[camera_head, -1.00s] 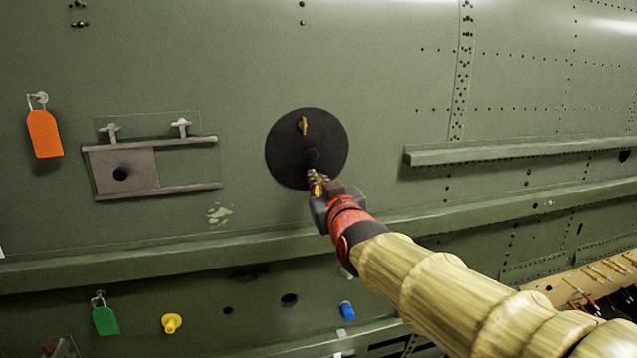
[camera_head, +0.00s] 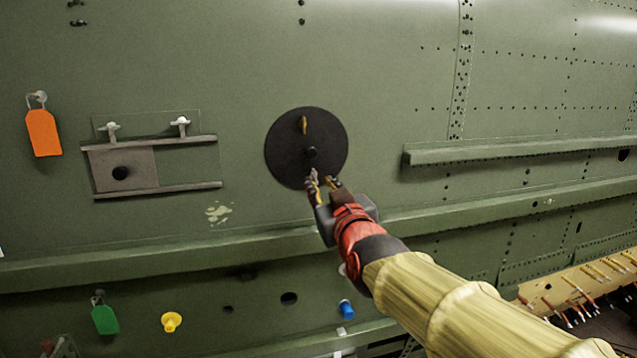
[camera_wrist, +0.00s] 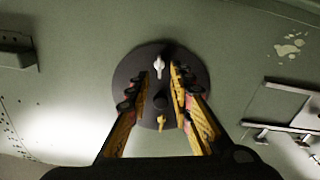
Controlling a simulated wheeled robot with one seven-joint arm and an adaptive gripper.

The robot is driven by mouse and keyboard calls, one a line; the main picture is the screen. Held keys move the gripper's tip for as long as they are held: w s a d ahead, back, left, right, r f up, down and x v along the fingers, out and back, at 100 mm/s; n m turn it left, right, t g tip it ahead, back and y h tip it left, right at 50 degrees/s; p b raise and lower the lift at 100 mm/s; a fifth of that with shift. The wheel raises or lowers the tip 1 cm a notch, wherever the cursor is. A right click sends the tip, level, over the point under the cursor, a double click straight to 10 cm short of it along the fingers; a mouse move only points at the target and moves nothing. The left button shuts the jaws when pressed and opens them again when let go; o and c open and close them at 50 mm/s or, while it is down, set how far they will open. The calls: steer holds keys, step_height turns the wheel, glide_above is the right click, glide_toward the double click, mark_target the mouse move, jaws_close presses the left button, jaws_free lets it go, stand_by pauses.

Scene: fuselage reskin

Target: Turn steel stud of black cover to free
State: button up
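The round black cover (camera_head: 285,150) lies flat on the green fuselage skin. It also shows in the wrist view (camera_wrist: 122,75). The steel stud (camera_wrist: 158,66) is pale and sits near the cover's upper edge in the wrist view, its wing about upright there. In the head view it cannot be told apart from my fingertips at the cover's lower edge. A brass stud (camera_head: 304,124) stands at the opposite side, with a black knob (camera_head: 311,153) at the centre. My gripper (camera_head: 323,180) is open, its fingers apart on either side of the steel stud in the wrist view (camera_wrist: 159,75).
A railed grey plate (camera_head: 125,170) with two pale studs is left of the cover. Orange (camera_head: 44,133) and green (camera_head: 105,320) tags, a yellow plug (camera_head: 171,322) and a blue plug (camera_head: 346,310) are around. A ledge (camera_head: 230,247) runs below; a tool rack (camera_head: 580,290) is lower right.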

steer(key=v, duration=0.7)
steer(key=shift+s, duration=0.3)
steer(key=shift+d, duration=0.1)
steer(key=s+f+m+g+b, duration=0.1)
steer(key=s+f+g, duration=0.3)
steer(key=f, duration=0.6)
steer(key=s+f+g, duration=0.3)
steer(key=s+f, duration=0.1)
steer(key=f, duration=0.5)
steer(key=s+d+f+m+g+h+b, duration=0.4)
steer(key=s+d+f+b, duration=0.5)
steer(key=s+d+f, duration=0.7)
step_height(320, 180, down, 4)
steer(key=s, duration=0.2)
steer(key=shift+s+d+g+h, duration=0.25)
steer(key=shift+g+h, duration=0.05)
steer(key=shift+g, duration=0.1)
